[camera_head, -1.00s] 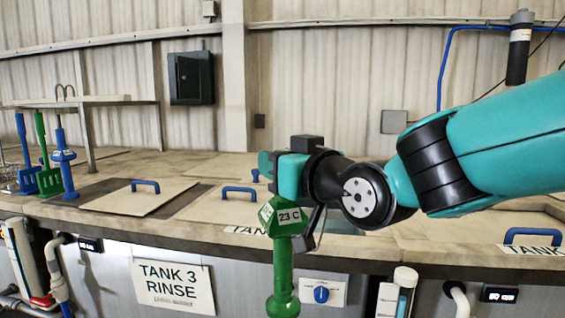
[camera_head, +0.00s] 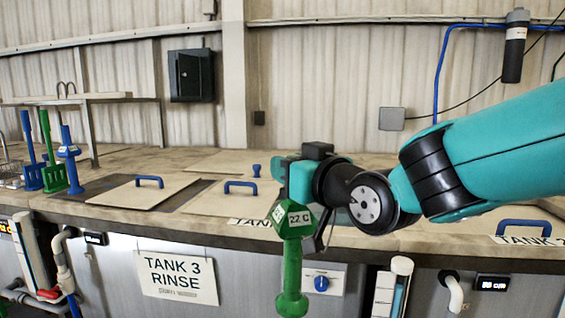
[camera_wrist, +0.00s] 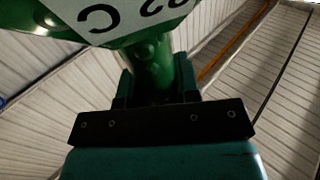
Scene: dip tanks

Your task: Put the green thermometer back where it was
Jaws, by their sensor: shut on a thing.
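The green thermometer (camera_head: 292,265) hangs upright in front of the tank row, its thick stem pointing down. Its faceted head carries a white label reading 22 C. My gripper (camera_head: 292,200) is shut on it near the head. In the wrist view my gripper's dark fingers (camera_wrist: 156,85) sit on either side of the green thermometer (camera_wrist: 150,60), and part of its label shows at the top. The stem's lower end shows clear of the counter, in front of its face.
At left stand a blue thermometer-like tool (camera_head: 70,165), a green paddle (camera_head: 53,175) and a blue paddle (camera_head: 31,170).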

